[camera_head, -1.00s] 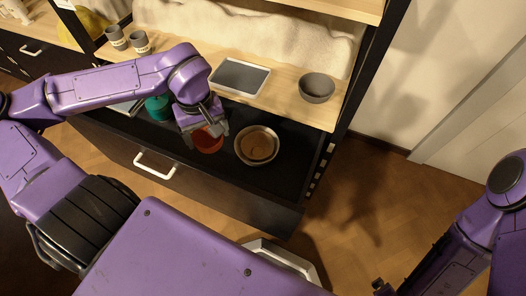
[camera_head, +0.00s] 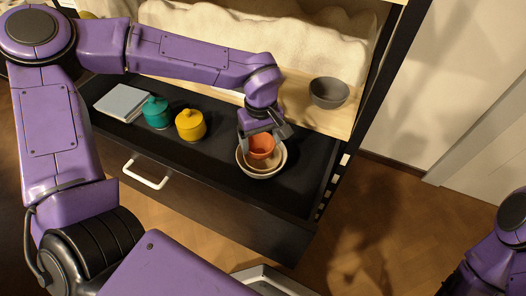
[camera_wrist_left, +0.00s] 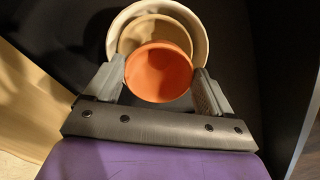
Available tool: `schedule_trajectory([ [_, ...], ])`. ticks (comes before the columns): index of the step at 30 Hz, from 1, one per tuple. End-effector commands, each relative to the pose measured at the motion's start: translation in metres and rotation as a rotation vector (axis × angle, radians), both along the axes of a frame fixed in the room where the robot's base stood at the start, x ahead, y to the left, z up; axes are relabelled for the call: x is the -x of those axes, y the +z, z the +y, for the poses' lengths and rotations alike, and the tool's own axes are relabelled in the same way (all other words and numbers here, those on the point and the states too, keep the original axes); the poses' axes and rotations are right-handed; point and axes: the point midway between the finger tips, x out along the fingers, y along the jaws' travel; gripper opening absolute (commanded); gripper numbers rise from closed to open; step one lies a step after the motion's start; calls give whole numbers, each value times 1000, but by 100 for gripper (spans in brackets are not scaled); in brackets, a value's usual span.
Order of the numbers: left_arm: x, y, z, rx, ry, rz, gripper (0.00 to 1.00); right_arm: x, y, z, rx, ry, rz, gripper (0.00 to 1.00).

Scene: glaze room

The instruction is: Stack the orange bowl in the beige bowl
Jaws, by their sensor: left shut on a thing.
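The orange bowl (camera_head: 262,145) is between the fingers of my left gripper (camera_head: 262,138), which is shut on it. The beige bowl (camera_head: 281,163) stands in the open black drawer, below and around the orange bowl in the head view. In the left wrist view, the orange bowl (camera_wrist_left: 158,75) hides part of the beige bowl (camera_wrist_left: 116,32). A tan inner round (camera_wrist_left: 128,38) shows between them. I cannot tell whether the orange bowl touches the beige bowl. Of my right side only an arm shows at the right edge; its gripper is not in view.
In the drawer (camera_head: 222,188), left of the bowls, stand a yellow lidded pot (camera_head: 190,126), a teal lidded pot (camera_head: 157,113) and a pale flat box (camera_head: 122,102). A grey bowl (camera_head: 329,93) sits on the wooden shelf above. The drawer has a white handle (camera_head: 147,172).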

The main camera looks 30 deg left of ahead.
Motion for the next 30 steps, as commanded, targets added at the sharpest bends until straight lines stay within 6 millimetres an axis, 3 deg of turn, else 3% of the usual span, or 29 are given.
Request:
schedule_trajectory([
  [6,-5,-38,-4,0,0,2,45,0,-20,0,0,0,0,100],
  [17,-5,-40,-3,0,-1,0,45,0,-15,0,0,0,0,100],
  [18,-5,-41,-3,-1,-1,-1,90,0,-16,0,0,0,0,100],
  [19,-5,-41,-3,-1,-1,-1,100,0,-16,0,0,0,0,100],
  [27,-5,-39,-3,0,0,-1,100,0,-19,0,0,0,0,100],
  [30,-5,-19,-3,0,1,-2,100,0,-7,0,0,0,0,100],
])
